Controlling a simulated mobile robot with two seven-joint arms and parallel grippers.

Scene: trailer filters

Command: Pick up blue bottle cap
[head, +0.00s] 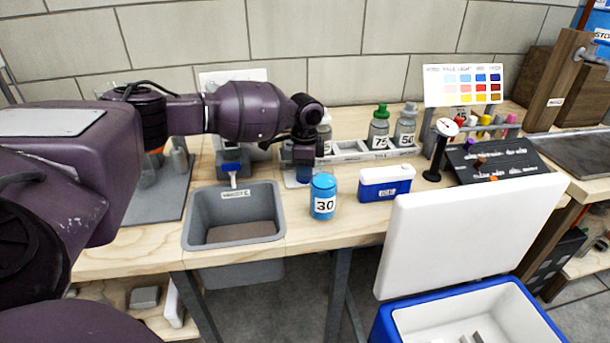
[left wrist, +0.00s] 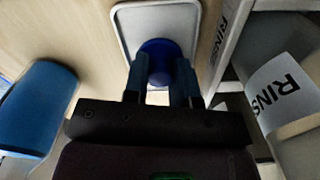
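The blue bottle cap (left wrist: 160,50) is dark blue and round, on a small pale tray with a grey rim (left wrist: 125,22). In the head view the cap cannot be told apart from the gripper's blue fingers. My left gripper (head: 304,176) points down over the tray, behind the blue bottle marked 30. In the left wrist view its fingers (left wrist: 160,82) are apart, with the cap between and beyond their tips. I cannot tell whether they touch it. My right gripper is out of view.
The blue bottle marked 30 (head: 323,204) stands close in front of the gripper. A grey bin (head: 192,215) is set into the bench at left. A blue-and-white box (head: 386,183) and a rack (head: 395,152) with bottles are to the right. An open cooler (head: 388,322) stands in front.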

